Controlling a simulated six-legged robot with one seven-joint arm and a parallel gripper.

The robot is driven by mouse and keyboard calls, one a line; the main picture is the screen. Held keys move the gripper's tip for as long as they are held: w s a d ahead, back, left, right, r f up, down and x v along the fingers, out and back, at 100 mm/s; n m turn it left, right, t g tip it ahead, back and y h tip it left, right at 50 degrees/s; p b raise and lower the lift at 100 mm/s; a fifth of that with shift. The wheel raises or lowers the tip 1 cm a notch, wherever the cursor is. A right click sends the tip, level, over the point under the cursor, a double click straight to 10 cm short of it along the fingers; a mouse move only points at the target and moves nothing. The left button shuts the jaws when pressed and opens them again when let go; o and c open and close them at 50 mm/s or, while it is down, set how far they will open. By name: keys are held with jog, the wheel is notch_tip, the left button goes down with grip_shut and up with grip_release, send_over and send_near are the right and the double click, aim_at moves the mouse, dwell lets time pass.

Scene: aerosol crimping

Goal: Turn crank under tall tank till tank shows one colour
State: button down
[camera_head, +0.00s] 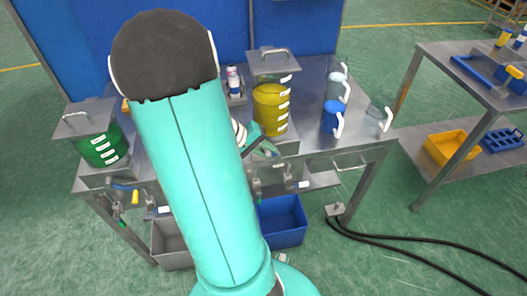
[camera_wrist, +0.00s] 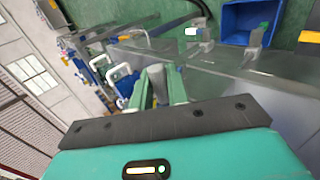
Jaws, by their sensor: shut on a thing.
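The tall tank (camera_head: 270,110) stands at the back middle of the steel bench, with a metal lid and white labels down its side. Its visible filling looks yellow, with a clear grey band near the top. My gripper shows in the head view (camera_head: 262,148) low at the tank's front, partly hidden by my arm. In the wrist view my gripper (camera_wrist: 158,88) is shut on a grey cylindrical crank grip (camera_wrist: 156,75) between its green fingers. The rest of the crank is hidden.
A shorter green tank (camera_head: 103,147) stands at the left end of the bench. A blue bin (camera_head: 283,222) is below. A side table (camera_head: 470,75) is at right; cables (camera_head: 400,245) cross the floor.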

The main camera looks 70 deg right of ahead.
jog(key=shift+s+d+r, duration=0.2)
jog(key=shift+s, duration=0.05)
dwell(0.3)
jog(key=c, duration=1.4)
grip_release()
jog(key=v, duration=1.3)
jog(key=shift+w+r, duration=0.25)
jog(key=shift+a, duration=0.2)
